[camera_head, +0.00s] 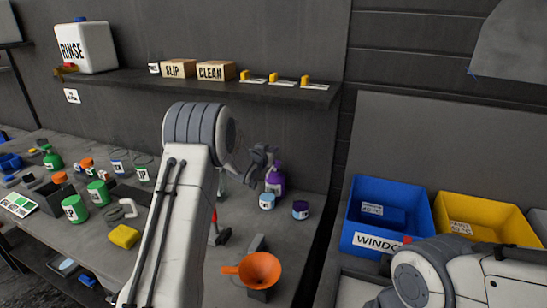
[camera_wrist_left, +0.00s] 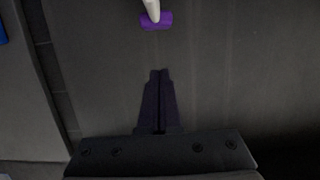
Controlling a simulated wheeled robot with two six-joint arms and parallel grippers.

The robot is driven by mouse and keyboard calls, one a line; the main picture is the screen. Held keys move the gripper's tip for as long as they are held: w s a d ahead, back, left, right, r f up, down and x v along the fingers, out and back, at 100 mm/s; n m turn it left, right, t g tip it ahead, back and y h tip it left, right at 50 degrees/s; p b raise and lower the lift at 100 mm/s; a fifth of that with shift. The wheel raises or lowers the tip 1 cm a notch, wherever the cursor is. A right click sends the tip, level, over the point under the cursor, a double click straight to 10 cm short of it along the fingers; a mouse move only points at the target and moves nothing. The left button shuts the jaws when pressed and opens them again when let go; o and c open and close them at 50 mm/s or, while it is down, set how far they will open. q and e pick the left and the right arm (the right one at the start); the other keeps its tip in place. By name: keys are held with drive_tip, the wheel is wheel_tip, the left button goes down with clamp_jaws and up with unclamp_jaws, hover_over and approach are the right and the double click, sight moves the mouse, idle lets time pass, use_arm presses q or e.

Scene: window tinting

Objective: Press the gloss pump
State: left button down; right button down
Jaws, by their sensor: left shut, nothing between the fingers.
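A purple bottle (camera_head: 275,180), which looks like the gloss pump, stands on the bench near the wall. Its top is partly hidden by my left gripper (camera_head: 264,156), which is just above or in front of it. In the left wrist view the gripper (camera_wrist_left: 158,76) is shut, its two dark fingers together and empty. A purple piece with a white stem (camera_wrist_left: 155,20), probably the pump's head, shows at the top of that view, apart from the fingertips. I cannot tell whether the gripper touches the bottle. My right arm shows at lower right, its gripper out of view.
Two small jars, one light blue (camera_head: 267,201) and one purple (camera_head: 300,210), stand close in front of the bottle. An orange funnel (camera_head: 260,270) is nearer. Blue (camera_head: 365,243) and yellow (camera_head: 518,226) bins stand right. A shelf (camera_head: 285,93) runs above.

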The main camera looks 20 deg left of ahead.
use_arm(q)
drive_tip(key=shift+w+f+p, duration=0.15)
drive_tip(key=shift+f+p, duration=0.25)
drive_tip(key=shift+f, duration=1.7)
wheel_tip(320, 180, down, 2)
drive_tip(key=b, duration=0.2)
drive_tip(key=shift+b, duration=0.3)
drive_tip(key=shift+r+p, duration=0.3)
drive_tip(key=r+p, duration=0.1)
drive_tip(key=r, duration=0.3)
drive_tip(key=shift+s+r+p, duration=0.1)
drive_tip(key=shift+s+p, duration=0.1)
drive_tip(key=shift+p, duration=0.2)
drive_tip(key=b+v, duration=0.3)
drive_tip(key=v, duration=0.6)
drive_tip(key=shift+s, duration=0.3)
